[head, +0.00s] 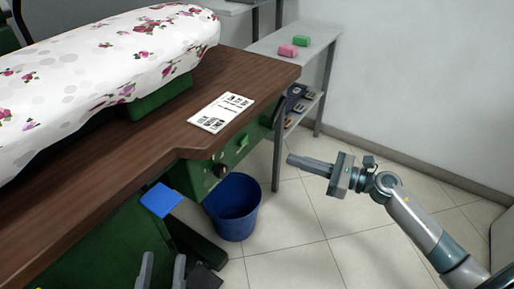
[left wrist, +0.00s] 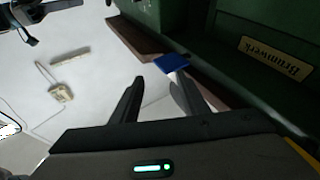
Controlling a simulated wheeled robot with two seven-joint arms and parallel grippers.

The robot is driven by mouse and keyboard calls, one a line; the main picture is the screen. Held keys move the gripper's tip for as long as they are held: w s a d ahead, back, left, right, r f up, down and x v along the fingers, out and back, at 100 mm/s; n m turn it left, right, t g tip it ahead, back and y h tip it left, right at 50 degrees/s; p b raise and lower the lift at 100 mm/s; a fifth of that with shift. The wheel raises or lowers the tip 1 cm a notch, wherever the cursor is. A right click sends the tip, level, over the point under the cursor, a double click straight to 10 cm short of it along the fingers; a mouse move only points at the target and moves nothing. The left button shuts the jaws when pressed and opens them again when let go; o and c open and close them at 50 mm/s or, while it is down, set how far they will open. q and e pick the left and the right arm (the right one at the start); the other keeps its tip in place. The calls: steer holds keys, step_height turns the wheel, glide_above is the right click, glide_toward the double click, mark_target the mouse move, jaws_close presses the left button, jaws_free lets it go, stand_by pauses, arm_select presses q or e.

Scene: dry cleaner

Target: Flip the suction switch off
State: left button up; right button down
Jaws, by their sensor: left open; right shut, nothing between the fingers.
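A green control panel (head: 205,176) is set under the front edge of the wooden ironing table. A round black knob (head: 220,170) sits on its face. Small details farther right on the panel are too small to identify as the suction switch. My left gripper (head: 161,270) is open and empty at the bottom of the head view, below and left of the panel. In the left wrist view its two fingers (left wrist: 155,85) are apart, close to a flat blue piece (left wrist: 172,63). My right gripper (head: 298,160) is shut and empty, right of the panel over the floor.
The blue piece (head: 160,200) juts out by the green body. A blue bucket (head: 233,210) stands below the panel. A printed card (head: 221,111) lies on the tabletop (head: 245,75). A grey shelf (head: 305,38) stands behind. Tiled floor at right is open.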

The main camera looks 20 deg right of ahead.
mark_target(242, 144)
steer(key=shift+w+a, duration=0.1)
arm_select(q)
steer(key=f+g, duration=0.1)
steer(key=w+f+p, duration=0.1)
steer(key=shift+w+a+f+g+y, duration=0.1)
steer(key=shift+w+f+g+y, duration=0.1)
steer(key=shift+f+g+y, duration=0.15)
arm_select(e)
steer(key=x, duration=1.3)
steer(key=shift+w+a, duration=0.3)
